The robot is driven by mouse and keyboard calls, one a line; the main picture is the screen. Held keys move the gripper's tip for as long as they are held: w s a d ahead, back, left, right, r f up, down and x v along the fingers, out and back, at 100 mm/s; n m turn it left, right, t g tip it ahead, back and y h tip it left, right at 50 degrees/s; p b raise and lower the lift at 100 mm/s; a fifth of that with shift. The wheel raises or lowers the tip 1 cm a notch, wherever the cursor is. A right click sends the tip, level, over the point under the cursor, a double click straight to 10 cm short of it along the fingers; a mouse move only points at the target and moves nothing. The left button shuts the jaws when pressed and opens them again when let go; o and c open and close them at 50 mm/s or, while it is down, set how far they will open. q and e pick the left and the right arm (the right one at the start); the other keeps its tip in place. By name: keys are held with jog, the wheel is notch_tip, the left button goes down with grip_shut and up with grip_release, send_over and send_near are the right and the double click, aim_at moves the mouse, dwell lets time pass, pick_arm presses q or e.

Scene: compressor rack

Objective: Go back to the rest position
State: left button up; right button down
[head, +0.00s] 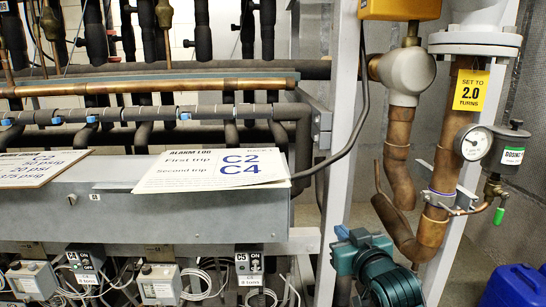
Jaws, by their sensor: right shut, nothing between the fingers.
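My right gripper (343,234) is in the lower middle-right of the head view, at the end of a teal wrist. It is shut and empty. It is in front of the rack's grey upright post and left of the copper pipe's lower bend (425,236). It appears apart from both, though the depth is hard to judge. My left gripper is not in view.
A grey metal trough (190,217) crosses the left, bearing an alarm log sheet (212,170). Switch boxes (249,266) hang below. A gauge (474,143), yellow tag (470,90) and green-tipped valve (499,215) are right. A blue container (515,287) stands lower right.

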jog(key=s+f+g+p, duration=0.1)
jog(key=s+f+g, duration=0.2)
jog(key=s+f, duration=1.1)
jog(key=s+f+g, duration=0.1)
jog(key=s+f, duration=0.4)
jog(key=s, duration=0.3)
jog(key=s+a+f+g, duration=0.1)
jog(key=s+f, duration=0.5)
jog(key=s, duration=0.2)
jog(key=shift+f+p, duration=0.25)
jog(key=shift+p, duration=0.2)
